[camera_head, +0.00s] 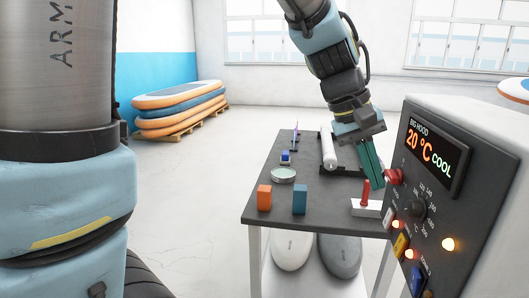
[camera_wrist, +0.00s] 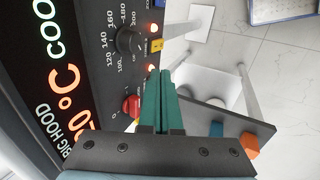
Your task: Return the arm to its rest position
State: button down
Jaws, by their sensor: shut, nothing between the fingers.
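My gripper (camera_head: 379,183) hangs from the arm at the right of the head view, with its green fingers pointing down beside the control panel (camera_head: 484,165). In the wrist view the fingers (camera_wrist: 165,75) lie together, shut and empty. A red button (camera_head: 393,177) on the panel is close to the fingertips in the head view. The red button also shows in the wrist view (camera_wrist: 131,106), left of the fingers. I cannot tell whether they touch. The panel's display (camera_head: 433,152) reads "BIG HOOD 20 °C COOL".
A dark table (camera_head: 330,212) stands below the arm. It bears an orange block (camera_head: 264,198), a blue block (camera_head: 300,200), a round dish (camera_head: 283,175), a white roll (camera_head: 328,150) and a red-handled item (camera_head: 366,205). Stacked boards (camera_head: 180,108) lie at the back left. Open floor is left of the table.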

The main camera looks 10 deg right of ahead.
jog(key=w+a+f+n+t+y, duration=0.1)
jog(key=w+a+f, duration=0.4)
jog(key=a, duration=0.4)
jog(key=w+a+f+n+t+y, duration=0.1)
jog(key=w+a+f+t, duration=0.15)
jog(key=w+a, duration=0.55)
jog(key=s+a+f+y, duration=0.1)
jog(key=a+f, duration=0.1)
jog(key=a, duration=0.7)
jog(key=s+a+f+n+y, duration=0.1)
jog(key=a+f, duration=0.2)
jog(key=a, duration=0.6)
jog(key=shift+a, duration=0.15)
jog(key=shift+r, duration=0.1)
